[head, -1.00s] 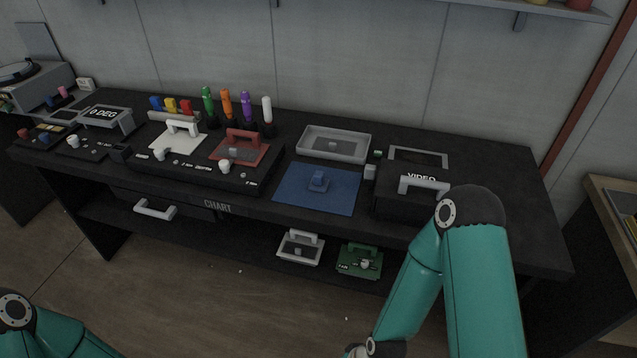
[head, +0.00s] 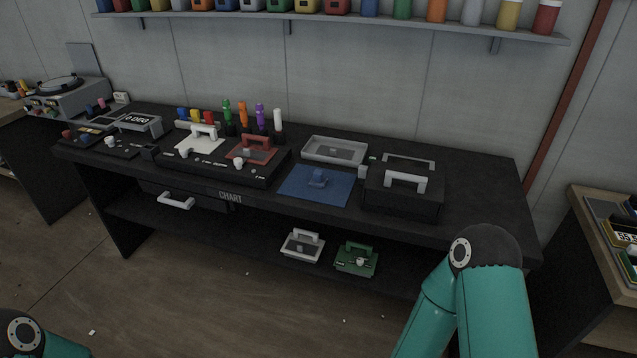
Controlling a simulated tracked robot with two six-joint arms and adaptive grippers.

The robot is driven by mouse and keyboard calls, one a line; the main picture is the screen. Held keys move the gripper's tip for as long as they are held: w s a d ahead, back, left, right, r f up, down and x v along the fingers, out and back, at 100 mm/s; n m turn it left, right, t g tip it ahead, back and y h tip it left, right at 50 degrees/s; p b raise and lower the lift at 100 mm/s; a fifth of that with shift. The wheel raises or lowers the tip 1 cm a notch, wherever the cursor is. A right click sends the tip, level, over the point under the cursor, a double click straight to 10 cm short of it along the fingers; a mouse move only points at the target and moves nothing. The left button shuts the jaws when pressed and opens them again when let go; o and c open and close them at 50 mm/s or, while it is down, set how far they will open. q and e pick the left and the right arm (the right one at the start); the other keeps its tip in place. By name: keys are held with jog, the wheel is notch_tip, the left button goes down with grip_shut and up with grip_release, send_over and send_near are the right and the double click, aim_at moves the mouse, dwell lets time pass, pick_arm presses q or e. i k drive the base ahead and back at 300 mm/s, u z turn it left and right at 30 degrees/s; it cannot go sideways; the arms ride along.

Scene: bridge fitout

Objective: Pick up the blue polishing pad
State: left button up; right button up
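A flat blue mat (head: 300,188) lies near the front edge of the dark workbench (head: 470,205), right of its middle. Neither of my grippers is in view. Only a teal part of my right arm shows at the lower right and a bit of my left arm at the lower left, both apart from the bench.
A grey tray (head: 335,151) lies behind the mat, and a black box with a white handle (head: 403,190) stands right of it. A black panel (head: 215,167) with a red handled plate is to the left. White and green handled items (head: 355,259) sit on the lower shelf. A wall shelf (head: 340,20) holds several jars.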

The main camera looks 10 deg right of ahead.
aim_at(317, 180)
jog(key=u, duration=0.3)
jog(key=i, duration=1.35)
jog(key=z, duration=0.35)
